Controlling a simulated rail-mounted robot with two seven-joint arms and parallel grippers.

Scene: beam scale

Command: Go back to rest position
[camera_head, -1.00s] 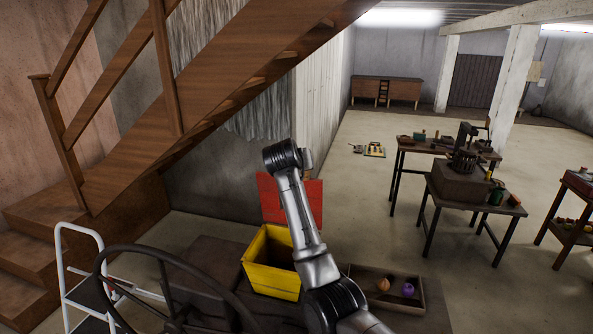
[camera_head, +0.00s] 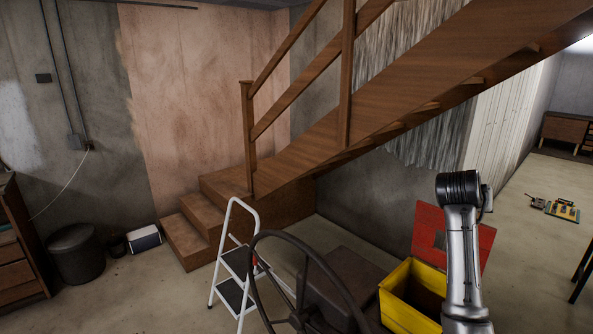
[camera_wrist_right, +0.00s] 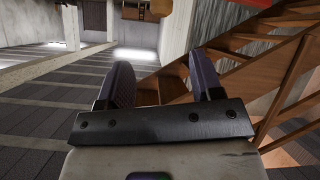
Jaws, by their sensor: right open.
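My right gripper (camera_wrist_right: 163,82) shows in the right wrist view with its two dark fingers apart and nothing between them. Beyond it are the floor and the wooden staircase (camera_wrist_right: 275,80), tilted in the picture. In the head view, one of my arms rises as grey links at the lower right, in front of a yellow box. Its gripper cannot be made out there. My left gripper is in neither view.
The open yellow box (camera_head: 402,308) and a red panel (camera_head: 430,238) are close to my arm. A dark wheel (camera_head: 253,278) and a white step ladder (camera_head: 236,213) stand left of it. The wooden stairs (camera_head: 400,92) cross behind.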

